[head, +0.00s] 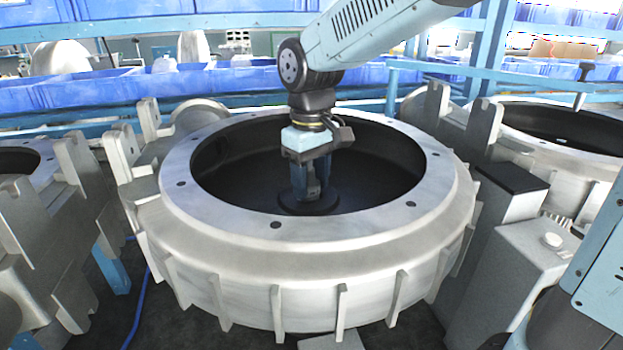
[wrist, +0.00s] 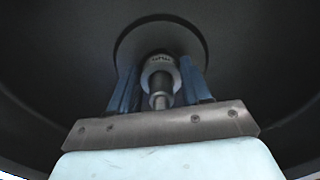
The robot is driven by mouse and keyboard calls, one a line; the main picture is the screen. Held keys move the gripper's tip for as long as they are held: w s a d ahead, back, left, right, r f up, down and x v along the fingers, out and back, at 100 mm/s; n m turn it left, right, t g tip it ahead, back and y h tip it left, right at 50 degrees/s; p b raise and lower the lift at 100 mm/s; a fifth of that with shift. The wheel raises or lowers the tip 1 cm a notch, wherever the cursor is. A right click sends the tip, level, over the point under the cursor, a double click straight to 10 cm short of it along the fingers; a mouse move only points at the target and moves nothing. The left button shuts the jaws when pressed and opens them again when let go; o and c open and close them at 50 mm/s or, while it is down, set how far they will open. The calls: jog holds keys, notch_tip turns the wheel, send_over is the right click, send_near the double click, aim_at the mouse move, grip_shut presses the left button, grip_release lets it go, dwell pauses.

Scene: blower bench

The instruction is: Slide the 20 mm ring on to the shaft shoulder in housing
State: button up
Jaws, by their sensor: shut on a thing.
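The housing (head: 345,229) is a large, open grey casting with a ribbed wall and a dark interior. My gripper (head: 307,190) reaches down inside it, fingers low over a dark round boss (head: 330,202) on the floor. In the wrist view, my blue fingers (wrist: 158,74) stand either side of a small grey ring (wrist: 160,61) with dark marking on its face, and are shut on it. The shaft (wrist: 159,101) points towards the wrist camera, its end showing in front of the ring, which appears to be around it. The shoulder and the ring's seating are hidden.
The housing's rim surrounds my arm, with room inside between gripper and wall. Similar castings stand at left (head: 35,235) and right (head: 560,136). A grey box (head: 530,250) stands at the right. Blue bins (head: 100,90) line the back.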

jog(key=shift+f, duration=0.3)
dwell(0.4)
jog(key=o, duration=1.2)
jog(key=shift+c, duration=0.2)
notch_tip(320, 180, up, 13)
jog(key=shift+f, duration=0.1)
jog(key=shift+r, duration=0.45)
